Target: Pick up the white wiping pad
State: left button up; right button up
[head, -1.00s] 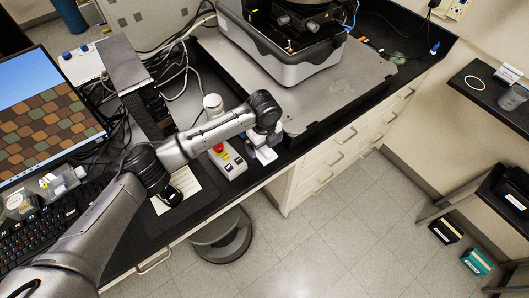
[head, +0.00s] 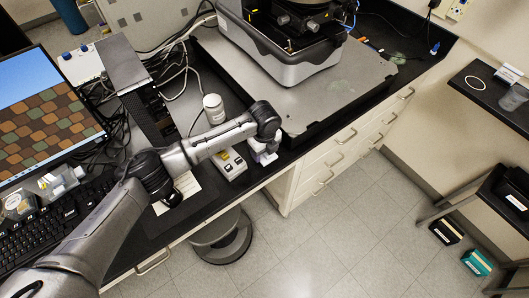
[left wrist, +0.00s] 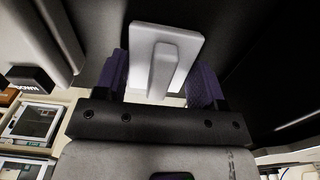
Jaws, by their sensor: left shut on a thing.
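The white wiping pad (left wrist: 184,38) is a flat white plate with a raised grip block; it shows between the fingers in the left wrist view. My left gripper (left wrist: 160,78), with purple-lined fingers, is shut on its grip. In the head view the pad (head: 265,158) shows as a small white patch under my left wrist, at the bench's front edge. My left gripper (head: 263,148) there is mostly hidden by the wrist. Whether the pad touches the bench cannot be told. My right gripper is not in view.
A control box (head: 231,165) with buttons stands left of the gripper. A white bottle (head: 214,108) stands behind my forearm. The instrument's grey base (head: 300,70) is at the back right. A keyboard (head: 40,225) and monitor (head: 45,120) are at left.

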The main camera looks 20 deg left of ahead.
pick_arm(q)
jog(key=c, duration=0.3)
jog(key=shift+c, duration=0.2)
jog(key=shift+r, duration=0.25)
notch_tip(320, 180, up, 4)
jog(key=shift+r, duration=0.1)
jog(key=s+d+r, duration=0.1)
jog(key=d+r, duration=0.2)
jog(key=d, duration=0.2)
jog(key=s+d+r+p, duration=0.1)
jog(key=s+d+r, duration=0.1)
jog(key=d, duration=0.4)
jog(key=shift+d+r, duration=0.15)
jog(key=shift+r, duration=0.5)
